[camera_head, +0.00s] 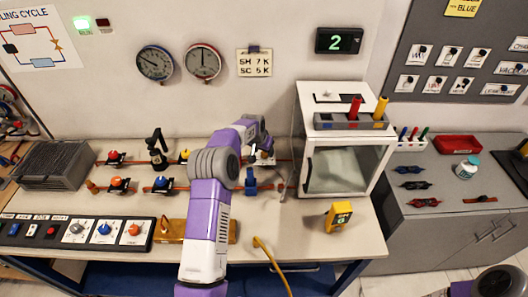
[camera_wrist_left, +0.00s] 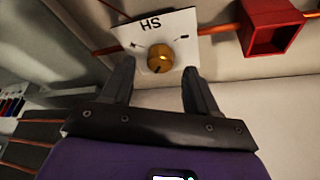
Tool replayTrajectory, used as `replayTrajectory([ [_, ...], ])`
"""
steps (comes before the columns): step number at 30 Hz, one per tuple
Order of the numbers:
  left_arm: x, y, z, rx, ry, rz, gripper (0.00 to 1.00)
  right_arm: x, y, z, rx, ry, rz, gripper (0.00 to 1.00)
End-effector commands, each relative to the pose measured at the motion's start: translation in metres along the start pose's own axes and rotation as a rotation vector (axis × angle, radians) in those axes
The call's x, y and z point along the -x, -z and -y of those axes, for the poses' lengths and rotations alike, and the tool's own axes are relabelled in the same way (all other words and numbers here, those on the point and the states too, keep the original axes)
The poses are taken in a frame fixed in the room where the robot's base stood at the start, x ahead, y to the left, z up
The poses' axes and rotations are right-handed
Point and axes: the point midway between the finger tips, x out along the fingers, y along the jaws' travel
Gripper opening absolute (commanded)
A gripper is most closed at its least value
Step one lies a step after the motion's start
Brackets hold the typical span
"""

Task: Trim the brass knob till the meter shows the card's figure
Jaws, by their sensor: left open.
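The brass knob (camera_wrist_left: 160,57) sits on a white plate (camera_wrist_left: 147,30) marked SH, with plus and minus signs; its dark mark points down and slightly left in the wrist view. My left gripper (camera_wrist_left: 156,76) is open, one finger on each side just short of the knob; I see no contact. In the head view my left arm largely hides the knob and gripper. The yellow SH meter (camera_head: 339,216) stands on the bench at the right; its small green digit looks like 6. The card (camera_head: 254,64) on the wall reads SH 7 K, SC 5 K.
A white glass-fronted cabinet (camera_head: 345,168) stands right of my left gripper. A green display (camera_head: 339,40) above it reads 2. Copper pipe with several valves runs along the bench at left. A red square fitting (camera_wrist_left: 272,27) is near the knob.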

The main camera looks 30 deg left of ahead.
Motion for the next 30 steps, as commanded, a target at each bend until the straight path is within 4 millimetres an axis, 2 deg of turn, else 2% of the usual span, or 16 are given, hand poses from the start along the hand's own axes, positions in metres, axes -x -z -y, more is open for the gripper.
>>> replayTrajectory([
  [3,0.023,0.001,0.0,0.0,0.001,-0.003,0.59,0.001,0.0,0.0,0.0,0.0,0.0,0.56],
  [10,0.052,0.0,0.0,0.0,0.0,-0.001,0.59,0.002,0.0,0.001,0.0,0.0,0.0,0.56],
  [30,0.06,0.002,0.0,0.0,0.0,0.0,0.59,0.006,0.0,0.002,0.0,0.0,0.0,0.56],
])
